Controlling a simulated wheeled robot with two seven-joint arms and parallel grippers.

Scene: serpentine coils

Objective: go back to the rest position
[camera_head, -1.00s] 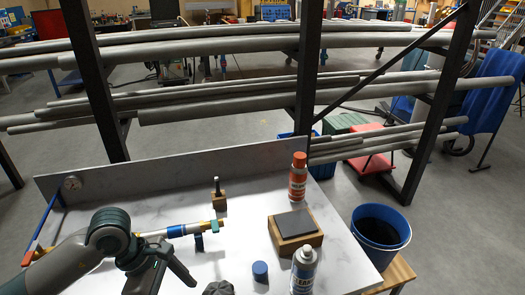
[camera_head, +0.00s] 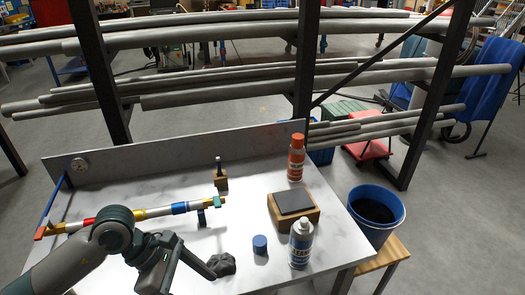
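My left arm comes in from the lower left over the white table (camera_head: 335,240). Its gripper (camera_head: 190,280) is at the front edge of the view, with its fingers apart and nothing seen between them. The lower part of the gripper is cut off by the picture's bottom edge. The gripper is in front of a banded rod (camera_head: 178,209) and beside a dark grey lump (camera_head: 222,265). My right gripper is not in view.
A blue cap (camera_head: 260,244), a white spray can (camera_head: 301,244), a wooden block with a dark top (camera_head: 293,207) and a red-orange can (camera_head: 296,160) stand on the right. A blue bucket (camera_head: 376,216) is beside the table. A low wall (camera_head: 130,154) runs along the back.

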